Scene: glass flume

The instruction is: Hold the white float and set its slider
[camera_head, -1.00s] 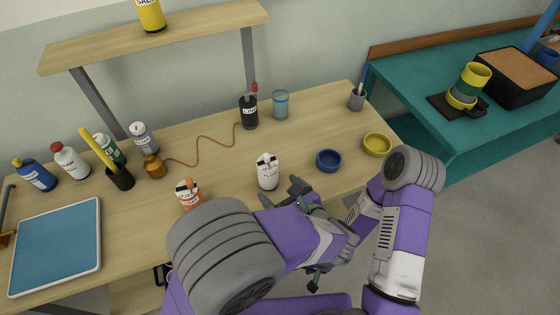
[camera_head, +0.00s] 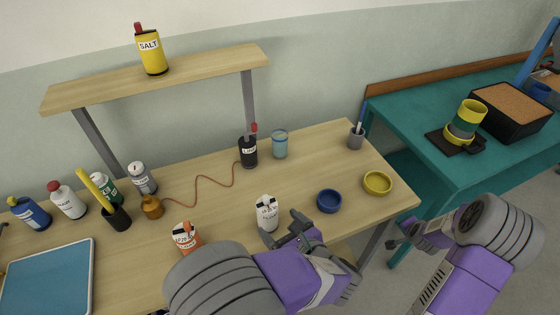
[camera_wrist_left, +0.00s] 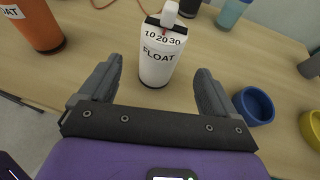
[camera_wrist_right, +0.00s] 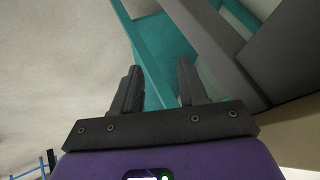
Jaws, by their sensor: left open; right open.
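The white float (camera_head: 267,214) stands upright on the wooden bench; it also shows in the left wrist view (camera_wrist_left: 156,66). Its face reads FLOAT under a scale of 10, 20, 30. A white slider (camera_wrist_left: 168,15) sticks up at its top; its exact setting is hard to read. My left gripper (camera_head: 287,231) is open just in front of the float, its fingers (camera_wrist_left: 158,72) pointing to either side of it without gripping. My right gripper (camera_head: 398,236) is open and empty, off the bench's right end; its fingers also show in the right wrist view (camera_wrist_right: 159,68).
An orange float-like container (camera_head: 185,237) stands left of the white float. A blue bowl (camera_head: 329,201) and yellow bowl (camera_head: 377,183) sit to its right. Behind are a black bottle (camera_head: 248,152) and a blue cup (camera_head: 280,144). A teal table (camera_head: 420,100) stands at right.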

